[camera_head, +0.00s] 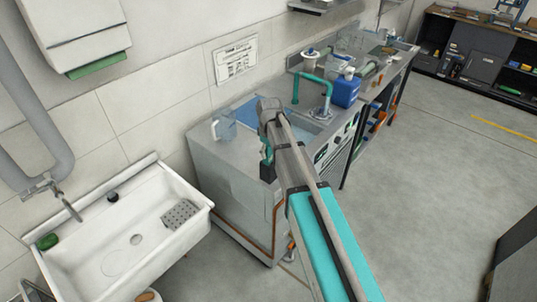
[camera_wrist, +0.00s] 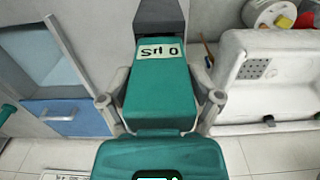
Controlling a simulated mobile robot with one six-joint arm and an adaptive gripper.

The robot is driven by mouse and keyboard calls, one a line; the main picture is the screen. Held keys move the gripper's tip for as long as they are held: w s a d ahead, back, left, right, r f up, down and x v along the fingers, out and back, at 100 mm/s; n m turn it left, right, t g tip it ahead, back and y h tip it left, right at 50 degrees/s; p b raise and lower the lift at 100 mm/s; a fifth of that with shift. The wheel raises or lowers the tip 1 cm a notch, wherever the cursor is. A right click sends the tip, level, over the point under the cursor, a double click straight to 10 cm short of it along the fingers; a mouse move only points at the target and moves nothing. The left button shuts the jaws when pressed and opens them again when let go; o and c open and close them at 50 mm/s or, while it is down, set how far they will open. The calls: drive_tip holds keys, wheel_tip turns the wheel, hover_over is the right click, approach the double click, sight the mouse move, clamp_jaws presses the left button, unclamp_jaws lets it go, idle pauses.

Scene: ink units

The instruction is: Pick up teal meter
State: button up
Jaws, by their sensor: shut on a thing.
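The teal meter (camera_wrist: 160,98) fills the middle of the wrist view, with a white label on its body and a dark grey block at its far end. A wider teal part with a dark display sits at the bottom edge; I cannot tell whether it belongs to the meter. My gripper (camera_wrist: 160,104) is shut on the meter, one finger against each side. In the head view, my gripper (camera_head: 268,132) is over the near end of the grey counter. A little teal and a dark block of the meter (camera_head: 266,154) show below it; the rest is hidden.
A white sink (camera_head: 185,236) stands at left. On the grey counter (camera_head: 213,158) are a clear jug (camera_head: 223,127), a blue canister (camera_head: 346,90) and a teal tap (camera_head: 327,88). Open floor (camera_head: 440,165) lies to the right.

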drive_tip(key=shift+r, duration=0.2)
wheel_tip(320, 180, up, 18)
drive_tip(key=p, duration=1.8)
drive_tip(key=shift+f, duration=0.35)
